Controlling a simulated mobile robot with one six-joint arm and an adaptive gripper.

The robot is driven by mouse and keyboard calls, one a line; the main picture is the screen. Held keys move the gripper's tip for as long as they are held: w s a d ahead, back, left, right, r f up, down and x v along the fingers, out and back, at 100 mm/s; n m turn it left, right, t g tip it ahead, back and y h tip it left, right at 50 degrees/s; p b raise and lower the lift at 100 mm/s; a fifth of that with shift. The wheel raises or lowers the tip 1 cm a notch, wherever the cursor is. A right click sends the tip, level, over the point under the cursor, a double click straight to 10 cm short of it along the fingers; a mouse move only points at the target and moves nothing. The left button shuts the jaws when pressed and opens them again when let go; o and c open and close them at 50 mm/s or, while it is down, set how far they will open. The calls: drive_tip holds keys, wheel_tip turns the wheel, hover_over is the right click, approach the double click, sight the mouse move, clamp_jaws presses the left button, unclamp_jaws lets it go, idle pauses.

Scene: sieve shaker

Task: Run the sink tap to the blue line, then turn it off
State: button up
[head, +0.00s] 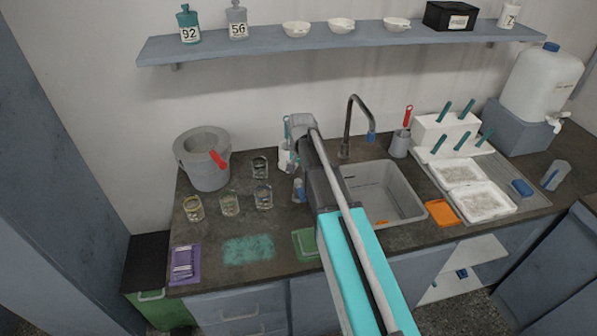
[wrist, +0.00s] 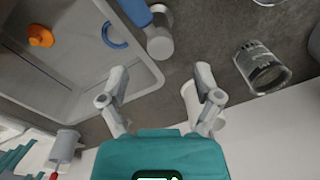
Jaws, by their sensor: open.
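The dark gooseneck tap (head: 348,125) stands behind the sink (head: 385,190), with a blue piece (head: 371,137) at its spout end. No running water is visible. The sink also shows in the wrist view (wrist: 60,85), with an orange item (wrist: 40,36) and a blue arc (wrist: 115,38) by its corner. I cannot tell whether that arc is the blue line. My gripper (wrist: 160,75) is open and empty, over the counter left of the sink and tap. A grey cylinder with a blue part (wrist: 160,42) lies just beyond its fingers. The tap is not clearly visible in the wrist view.
Several glass beakers stand left of my arm, one (wrist: 262,68) near my gripper. A white cup (wrist: 190,95) is partly behind one finger. A cup with a red-handled tool (head: 399,143) stands right of the tap. A shelf (head: 340,40) runs above.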

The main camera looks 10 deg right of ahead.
sight(298, 181)
drive_tip(key=shift+a+f+b, duration=0.1)
drive_tip(key=shift+f+b, duration=1.95)
drive_tip(key=shift+f, duration=0.3)
clamp_jaws()
